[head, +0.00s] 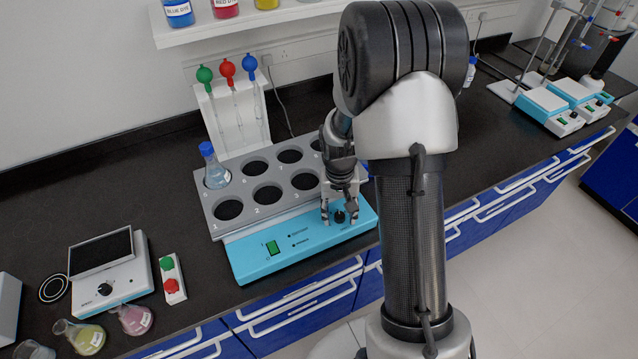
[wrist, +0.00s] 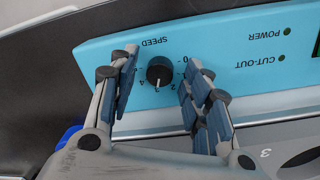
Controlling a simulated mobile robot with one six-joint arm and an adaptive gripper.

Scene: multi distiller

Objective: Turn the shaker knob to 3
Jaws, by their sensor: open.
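The shaker (head: 300,240) has a light blue front panel and a grey rack on top. Its black speed knob (head: 339,216) is at the right end of the panel. In the wrist view the panel appears upside down, with the knob (wrist: 159,71) near the middle below the word SPEED. The knob's white mark points down in that view, between the 2 and the 4, at about the 3. My gripper (head: 339,211) is open at the panel. In the wrist view its fingers (wrist: 163,65) stand on either side of the knob, with gaps visible.
A bottle (head: 216,171) of clear liquid with a blue cap stands in the rack; the other visible holes are empty. The green power switch (head: 272,247) is left of the knob. A stirrer (head: 105,285) and flasks (head: 135,319) stand farther left on the black bench.

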